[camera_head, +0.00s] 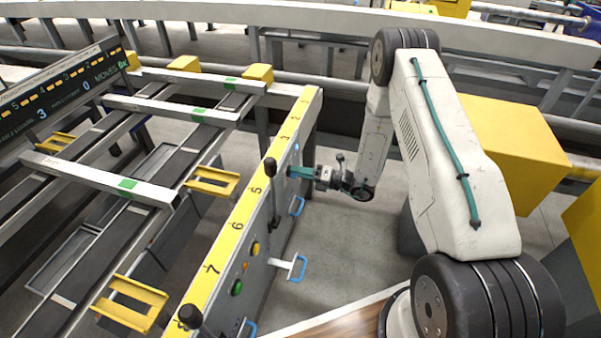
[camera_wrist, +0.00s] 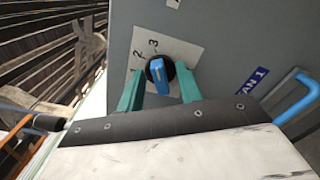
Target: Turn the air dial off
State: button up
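The air dial (camera_wrist: 158,72) shows in the wrist view as a black round knob with a blue pointer, on a pale plate marked 1, 2 and 3. The plate sits on a grey panel. My gripper (camera_wrist: 160,88) has its two teal fingers apart, one on each side of the dial. I cannot tell whether the fingers touch the knob. In the head view my gripper (camera_head: 297,172) reaches left to the panel face (camera_head: 262,215), and the dial is not clearly visible there.
A blue handle (camera_wrist: 297,98) and a blue label (camera_wrist: 250,80) are right of the dial. In the head view, black-knobbed levers (camera_head: 270,168) rise along the yellow numbered strip (camera_head: 222,250). Green and orange buttons (camera_head: 237,287) and a lower blue handle (camera_head: 299,268) are on the panel. Open floor lies below my arm.

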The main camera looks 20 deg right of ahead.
grip_shut()
jog(key=shift+n, duration=0.3)
jog(key=n, duration=2.3)
jog(key=shift+s+a, duration=0.1)
jog(key=shift+s, duration=0.25)
grip_release()
